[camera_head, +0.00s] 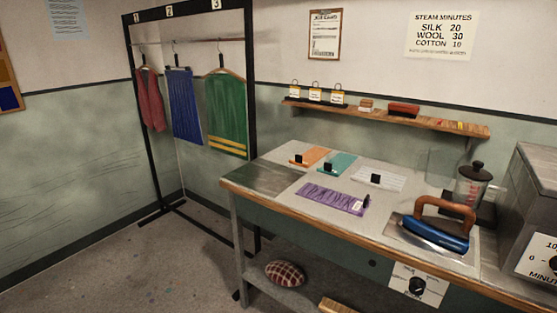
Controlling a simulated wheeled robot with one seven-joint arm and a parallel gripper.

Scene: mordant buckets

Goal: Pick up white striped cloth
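The white striped cloth (392,181) lies flat on the pale top of the work table (300,203), towards the back. A small black block or clip (375,179) sits on its near left part. An orange cloth (311,156), a teal cloth (339,163) and a purple cloth (326,197) lie to its left and in front of it, each with a similar black piece. My gripper is not in view.
A blue iron (437,232) with a brown handle stands to the right of the cloths. Behind it is a glass jar (472,187). A grey machine (538,200) stands far right. A shelf (385,117) hangs above the table. A garment rack (190,110) stands left, with open floor in front.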

